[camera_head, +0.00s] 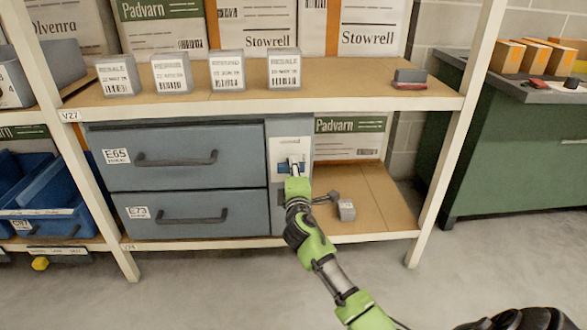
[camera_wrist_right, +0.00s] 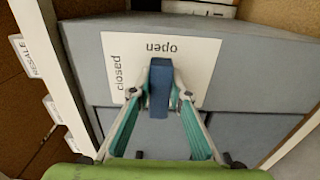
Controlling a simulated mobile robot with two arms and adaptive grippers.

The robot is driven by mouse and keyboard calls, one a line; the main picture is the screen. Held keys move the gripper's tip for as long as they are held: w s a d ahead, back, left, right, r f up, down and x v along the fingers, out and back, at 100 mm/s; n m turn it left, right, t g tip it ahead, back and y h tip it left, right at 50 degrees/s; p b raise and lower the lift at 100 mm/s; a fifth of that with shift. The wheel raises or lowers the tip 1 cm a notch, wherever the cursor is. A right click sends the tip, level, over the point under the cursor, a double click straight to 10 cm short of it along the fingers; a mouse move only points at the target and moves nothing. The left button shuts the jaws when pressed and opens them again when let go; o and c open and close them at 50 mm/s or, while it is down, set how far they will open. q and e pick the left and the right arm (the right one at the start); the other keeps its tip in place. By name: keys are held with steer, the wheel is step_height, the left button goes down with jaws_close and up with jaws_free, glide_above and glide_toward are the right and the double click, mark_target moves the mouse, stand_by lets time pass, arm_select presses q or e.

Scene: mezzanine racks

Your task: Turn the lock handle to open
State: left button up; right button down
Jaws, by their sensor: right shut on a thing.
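The lock handle is a blue bar (camera_wrist_right: 160,92) on a white plate (camera_wrist_right: 207,62) marked "open" and "closed". In the right wrist view its upper end points toward "open", and "closed" is to its left. In the head view the plate (camera_head: 290,145) is on the grey panel right of the drawers, and the blue handle (camera_head: 283,169) lies roughly level. My right gripper (camera_head: 293,166) is at the plate, its fingers on both sides of the bar and shut on it; the gripper partly hides the handle. My left gripper is not in view.
The blue-grey cabinet (camera_head: 190,187) has two closed drawers. Small labelled boxes (camera_head: 227,70) stand on the shelf above it. A small grey object (camera_head: 346,210) is on the lower shelf, right of my arm. A rack post (camera_head: 455,140) stands farther right.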

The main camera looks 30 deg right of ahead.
steer(key=shift+f, duration=0.1)
steer(key=c, duration=1.9)
jaws_free()
steer(key=v, duration=1.2)
